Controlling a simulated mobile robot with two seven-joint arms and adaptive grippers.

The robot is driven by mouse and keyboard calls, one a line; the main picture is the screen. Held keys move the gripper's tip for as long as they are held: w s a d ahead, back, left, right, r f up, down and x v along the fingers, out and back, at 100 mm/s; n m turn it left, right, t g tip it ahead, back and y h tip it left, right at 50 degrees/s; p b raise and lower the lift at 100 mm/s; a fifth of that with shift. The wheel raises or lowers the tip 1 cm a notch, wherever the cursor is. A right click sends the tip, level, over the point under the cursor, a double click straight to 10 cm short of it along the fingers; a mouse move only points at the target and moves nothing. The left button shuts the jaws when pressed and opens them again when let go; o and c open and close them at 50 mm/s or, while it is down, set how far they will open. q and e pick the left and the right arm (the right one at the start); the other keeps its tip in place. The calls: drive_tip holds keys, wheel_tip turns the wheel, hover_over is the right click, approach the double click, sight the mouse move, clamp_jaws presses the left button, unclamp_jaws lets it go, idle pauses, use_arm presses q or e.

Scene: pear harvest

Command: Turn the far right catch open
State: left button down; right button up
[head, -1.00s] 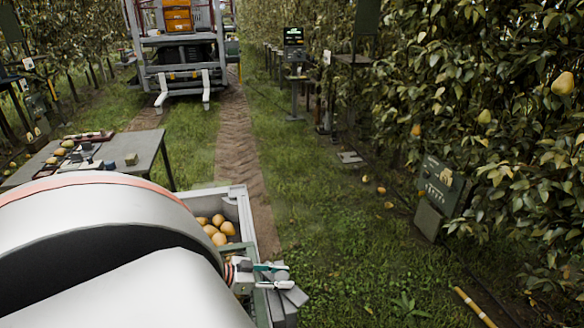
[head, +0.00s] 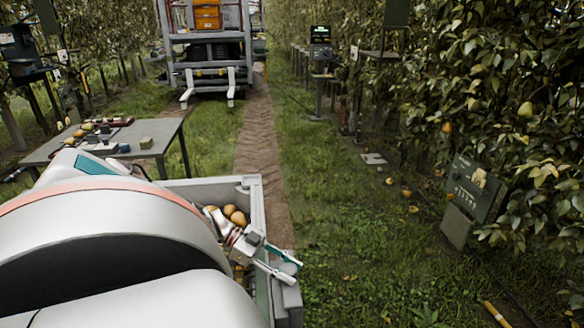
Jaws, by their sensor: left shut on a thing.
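A grey crate (head: 259,210) with several yellow-brown pears (head: 236,216) stands low in the head view, partly hidden by my large white arm. My left gripper (head: 294,273) is at the crate's right side, its two fingers slanting down to the right. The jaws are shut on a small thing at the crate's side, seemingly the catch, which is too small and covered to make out. How far the catch is turned cannot be seen. My right gripper is not in view.
A grey table (head: 168,132) with small items stands at the left. A cart with an orange box (head: 207,15) is on the track ahead. A green panel box (head: 474,190) stands by the trees at right. Grass right of the crate is mostly clear.

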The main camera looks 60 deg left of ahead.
use_arm(q)
drive_tip(key=shift+f, duration=0.1)
drive_tip(key=c, duration=1.4)
unclamp_jaws()
drive_tip(key=v, duration=1.2)
